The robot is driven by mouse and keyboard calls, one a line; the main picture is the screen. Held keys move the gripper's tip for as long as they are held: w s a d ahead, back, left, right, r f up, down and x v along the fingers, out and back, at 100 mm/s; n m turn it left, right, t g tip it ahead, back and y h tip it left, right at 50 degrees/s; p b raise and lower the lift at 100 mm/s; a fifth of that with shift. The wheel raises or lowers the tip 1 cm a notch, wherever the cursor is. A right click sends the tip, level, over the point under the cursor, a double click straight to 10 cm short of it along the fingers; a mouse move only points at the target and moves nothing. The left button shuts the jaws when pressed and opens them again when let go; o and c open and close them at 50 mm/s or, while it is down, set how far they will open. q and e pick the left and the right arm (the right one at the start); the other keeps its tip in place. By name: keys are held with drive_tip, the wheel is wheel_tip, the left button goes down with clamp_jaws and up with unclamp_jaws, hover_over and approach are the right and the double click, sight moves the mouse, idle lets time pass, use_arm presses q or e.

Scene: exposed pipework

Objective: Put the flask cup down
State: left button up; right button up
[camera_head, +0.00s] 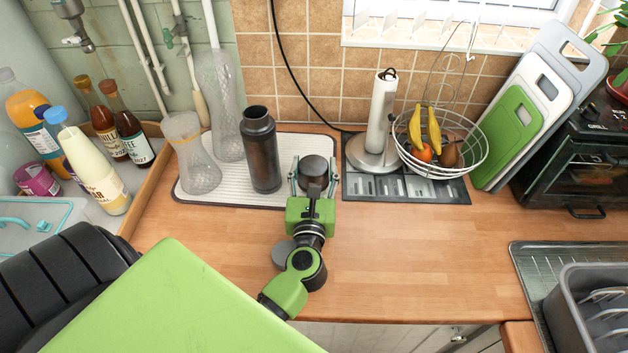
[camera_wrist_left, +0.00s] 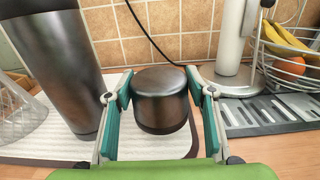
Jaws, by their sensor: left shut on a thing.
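The flask cup (camera_head: 318,166) is a short dark metallic cup with a flat closed face up. My left gripper (camera_head: 314,176) is shut on it, one finger on each side. In the left wrist view the cup (camera_wrist_left: 160,98) sits upright between the teal finger pads (camera_wrist_left: 160,88). It is over the right end of the white ribbed mat (camera_head: 232,195); whether it touches the mat I cannot tell. The dark open-topped flask (camera_head: 261,150) stands on the mat to the left of the cup. My right gripper is not in view.
Two clear patterned carafes (camera_head: 221,105) stand on the mat at left. A paper towel holder (camera_head: 380,125) and a wire fruit basket (camera_head: 468,165) stand on a dark grey mat (camera_head: 440,190) at right. The wooden counter (camera_head: 420,260) is clear in front.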

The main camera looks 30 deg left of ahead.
use_arm(q)
wheel_tip(320, 180, down, 4)
drive_tip(key=b, duration=0.2)
drive_tip(key=shift+w+r+b, duration=0.1)
drive_tip(key=shift+r+b, duration=0.15)
drive_tip(key=shift+b, duration=0.1)
drive_tip(key=shift+r, duration=0.1)
drive_tip(key=o, duration=1.1)
